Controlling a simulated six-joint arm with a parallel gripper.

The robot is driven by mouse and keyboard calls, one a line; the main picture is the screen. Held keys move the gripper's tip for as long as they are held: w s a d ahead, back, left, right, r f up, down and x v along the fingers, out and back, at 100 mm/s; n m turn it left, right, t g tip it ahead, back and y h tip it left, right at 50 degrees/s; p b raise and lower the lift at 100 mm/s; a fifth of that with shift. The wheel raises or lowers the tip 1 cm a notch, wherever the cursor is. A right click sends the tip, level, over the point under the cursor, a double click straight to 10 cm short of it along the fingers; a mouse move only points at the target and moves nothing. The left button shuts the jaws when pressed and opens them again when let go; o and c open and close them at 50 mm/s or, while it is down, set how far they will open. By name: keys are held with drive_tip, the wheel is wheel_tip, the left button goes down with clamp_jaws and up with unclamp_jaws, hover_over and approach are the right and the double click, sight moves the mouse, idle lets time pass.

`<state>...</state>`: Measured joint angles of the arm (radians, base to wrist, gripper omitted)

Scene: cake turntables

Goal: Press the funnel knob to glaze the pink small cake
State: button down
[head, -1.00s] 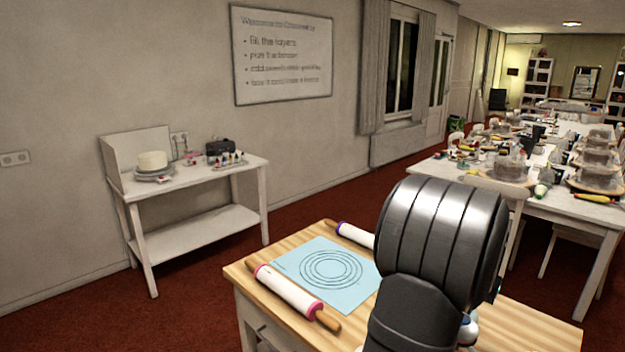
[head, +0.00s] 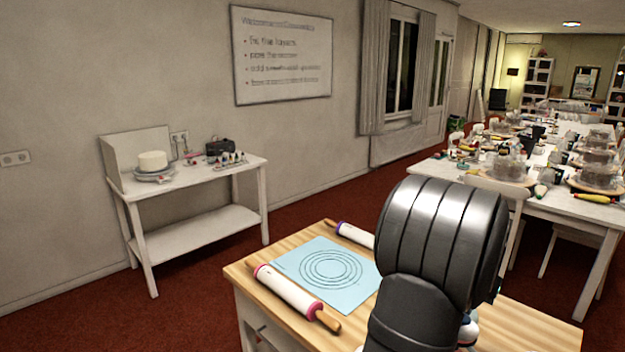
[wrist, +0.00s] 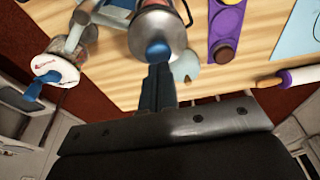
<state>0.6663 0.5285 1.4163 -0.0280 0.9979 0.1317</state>
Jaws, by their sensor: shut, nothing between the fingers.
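In the wrist view a metal funnel (wrist: 143,24) stands over the wooden table. A round blue knob (wrist: 157,50) shows at its near edge. My gripper (wrist: 158,72) is shut, with its dark blue fingers pointing at the knob. The fingertips look very close to the knob; I cannot tell if they touch it. I cannot make out the pink small cake in either view. In the head view my dark arm hides the right part of the table, and the funnel and gripper do not show there.
A purple tray with brown rounds (wrist: 224,30) lies right of the funnel. A white round item with a blue part (wrist: 55,70) is at the left. A blue mat (head: 322,272) and two rolling pins, one pink-ended (head: 290,290), lie on the wooden table (head: 245,270).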

drive_tip(key=shift+f, duration=1.25)
drive_tip(key=shift+r, duration=0.5)
drive_tip(key=shift+f, duration=0.4)
idle(1.4)
drive_tip(key=shift+r, duration=3.45)
drive_tip(key=shift+f, duration=2.9)
